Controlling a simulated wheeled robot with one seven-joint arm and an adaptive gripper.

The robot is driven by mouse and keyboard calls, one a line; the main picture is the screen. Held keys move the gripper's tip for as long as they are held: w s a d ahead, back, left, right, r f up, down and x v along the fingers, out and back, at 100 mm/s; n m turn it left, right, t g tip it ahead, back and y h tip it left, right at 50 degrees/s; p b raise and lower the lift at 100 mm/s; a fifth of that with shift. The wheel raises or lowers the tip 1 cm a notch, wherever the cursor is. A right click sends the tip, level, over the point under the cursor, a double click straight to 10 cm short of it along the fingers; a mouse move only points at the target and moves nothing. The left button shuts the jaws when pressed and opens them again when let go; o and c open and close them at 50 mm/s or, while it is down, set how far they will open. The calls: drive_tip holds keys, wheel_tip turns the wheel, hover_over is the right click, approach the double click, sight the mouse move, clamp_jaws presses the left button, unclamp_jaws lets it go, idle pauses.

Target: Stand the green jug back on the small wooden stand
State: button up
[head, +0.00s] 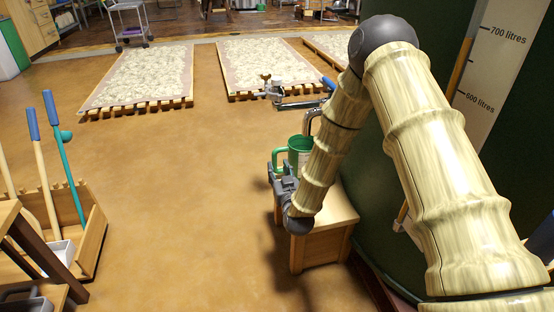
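The green jug (302,146) is upright with its open top showing and its handle (277,158) pointing left. My arm hides its lower part, so I cannot tell whether its base touches the stand. The small wooden stand (322,248) is on the floor beside the dark green tank, below the jug and my wrist. My gripper (278,176) is at the jug's handle side, just below the handle. Its fingers are small and partly hidden, and I cannot tell whether they grip the handle.
The dark green tank (395,150) with a litre scale (490,75) stands close on the right. A metal pipe (311,117) and a valve fitting (290,98) are near the jug. A wooden tool rack (92,232) stands left. Pallets with patterned tops (145,75) lie behind. The middle floor is clear.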

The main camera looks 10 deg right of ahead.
drive_tip(key=shift+s+d+p, duration=0.1)
drive_tip(key=shift+s+p, duration=0.7)
drive_tip(key=shift+s, duration=2)
